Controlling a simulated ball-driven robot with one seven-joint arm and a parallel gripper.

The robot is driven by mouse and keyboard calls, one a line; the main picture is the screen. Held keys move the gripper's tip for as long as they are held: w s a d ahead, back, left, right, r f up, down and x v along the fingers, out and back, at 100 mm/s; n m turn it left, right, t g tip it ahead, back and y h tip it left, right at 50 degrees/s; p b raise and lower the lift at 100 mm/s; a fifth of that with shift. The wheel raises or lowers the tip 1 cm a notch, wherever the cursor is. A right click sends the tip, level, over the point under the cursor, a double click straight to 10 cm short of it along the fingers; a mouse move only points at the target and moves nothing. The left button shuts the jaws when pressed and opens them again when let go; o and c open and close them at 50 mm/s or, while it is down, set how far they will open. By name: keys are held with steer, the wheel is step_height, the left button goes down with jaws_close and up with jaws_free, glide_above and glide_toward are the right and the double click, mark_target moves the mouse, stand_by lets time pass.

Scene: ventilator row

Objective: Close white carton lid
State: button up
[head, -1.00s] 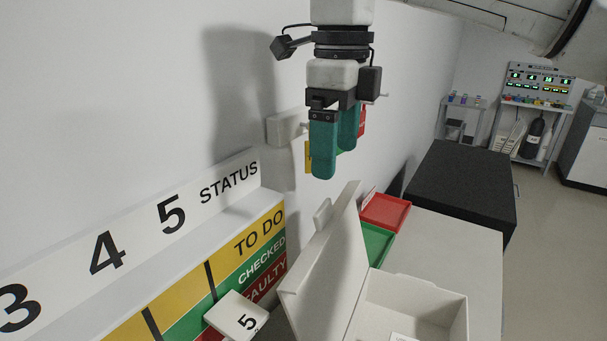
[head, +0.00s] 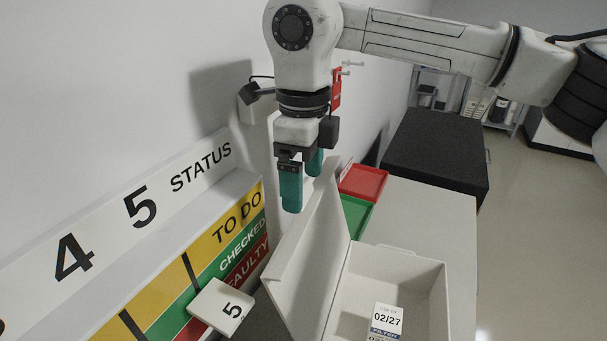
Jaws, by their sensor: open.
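The white carton (head: 439,297) stands on the white table with its lid (head: 313,251) raised, tilted up on the left side. The carton's inside is visible. A white box labelled 02/27 (head: 387,320) lies in it. My gripper (head: 304,187) hangs above and behind the raised lid, its teal fingers pointing down. The fingers are apart with nothing between them. The far finger is partly hidden, and I cannot tell whether a finger touches the lid's top edge.
A red tray (head: 364,182) and a green tray (head: 356,214) lie behind the carton. A dark block (head: 436,150) stands farther back. A status board (head: 205,262) and a tile marked 5 (head: 221,307) are at left, along the wall.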

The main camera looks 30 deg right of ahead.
steer(key=shift+f, duration=0.25)
